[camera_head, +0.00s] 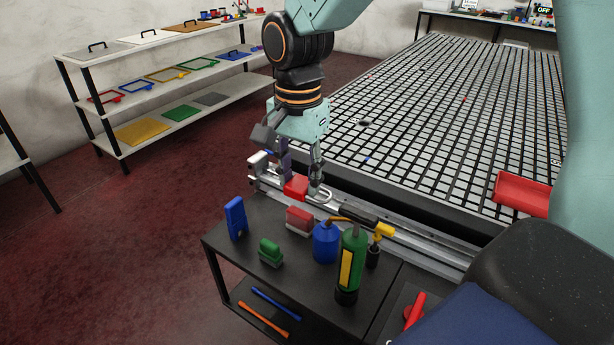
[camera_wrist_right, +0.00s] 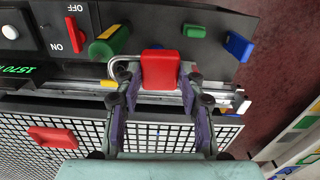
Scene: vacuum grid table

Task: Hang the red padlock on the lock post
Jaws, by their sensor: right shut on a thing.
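The red padlock (camera_head: 295,187) is between the fingers of my right gripper (camera_head: 298,172), which is shut on it, above the metal rail along the table's near edge. In the right wrist view the red padlock body (camera_wrist_right: 160,70) shows between the fingertips of my right gripper (camera_wrist_right: 158,84). Its silver U-shaped shackle (camera_head: 323,194) points right in the head view and also shows in the wrist view (camera_wrist_right: 121,66). I cannot clearly pick out the lock post; a silver upright piece (camera_head: 257,160) stands at the rail's left end. My left gripper is not in view.
A black cart (camera_head: 295,268) holds a green bottle (camera_head: 351,262), a blue can (camera_head: 325,243) and blue, green and red blocks. The grid table (camera_head: 430,110) has a red tray (camera_head: 522,193). Shelves (camera_head: 165,65) stand left; the red floor between is clear.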

